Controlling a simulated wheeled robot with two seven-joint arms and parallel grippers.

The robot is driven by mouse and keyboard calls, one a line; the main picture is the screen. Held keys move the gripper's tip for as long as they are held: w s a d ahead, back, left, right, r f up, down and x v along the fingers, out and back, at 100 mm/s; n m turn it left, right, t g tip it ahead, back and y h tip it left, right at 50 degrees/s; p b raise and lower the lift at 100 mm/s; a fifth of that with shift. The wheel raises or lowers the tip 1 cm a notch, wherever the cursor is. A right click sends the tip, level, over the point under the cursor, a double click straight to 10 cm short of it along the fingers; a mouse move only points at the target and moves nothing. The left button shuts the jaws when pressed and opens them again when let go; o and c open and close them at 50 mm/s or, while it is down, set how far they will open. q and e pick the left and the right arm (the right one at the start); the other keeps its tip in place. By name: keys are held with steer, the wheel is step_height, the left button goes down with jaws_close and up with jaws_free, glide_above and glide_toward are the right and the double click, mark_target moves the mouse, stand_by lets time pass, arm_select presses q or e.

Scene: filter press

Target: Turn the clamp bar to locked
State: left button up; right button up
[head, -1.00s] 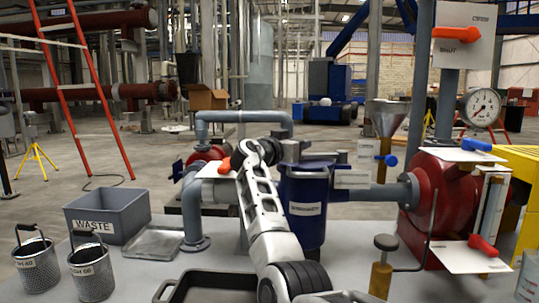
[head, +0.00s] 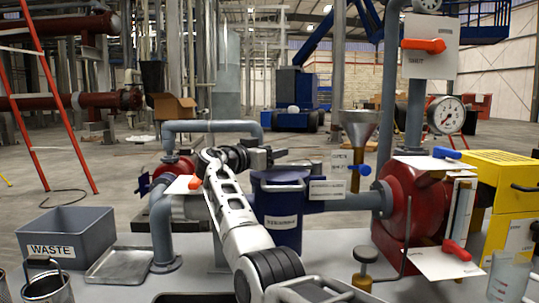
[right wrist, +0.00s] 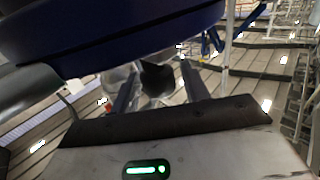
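A blue cylindrical vessel (head: 278,222) with a white label and a flat lid stands in the middle of the head view. A pale curved handle lies across its lid front. A dark bar shape (head: 300,166) shows just behind the lid; I cannot tell whether it is the clamp bar or its position. My right gripper (head: 278,157) is behind and above the lid. In the right wrist view its two fingers (right wrist: 158,88) are apart, with a dark rounded shape between them; I cannot tell whether it lies within reach. My left gripper is out of view.
A red pump-like housing (head: 400,205) with a pipe to the vessel stands at right, beside a yellow box (head: 500,180). A funnel (head: 358,128) and a gauge (head: 446,115) rise behind.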

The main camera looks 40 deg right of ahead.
steer(key=shift+f, duration=0.2)
steer(key=shift+a, duration=0.15)
steer(key=shift+a, duration=0.3)
arm_select(q)
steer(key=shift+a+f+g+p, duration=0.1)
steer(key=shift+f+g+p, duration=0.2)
steer(key=shift+p, duration=0.2)
arm_select(e)
steer(key=s+a, duration=0.1)
steer(key=a, duration=1.4)
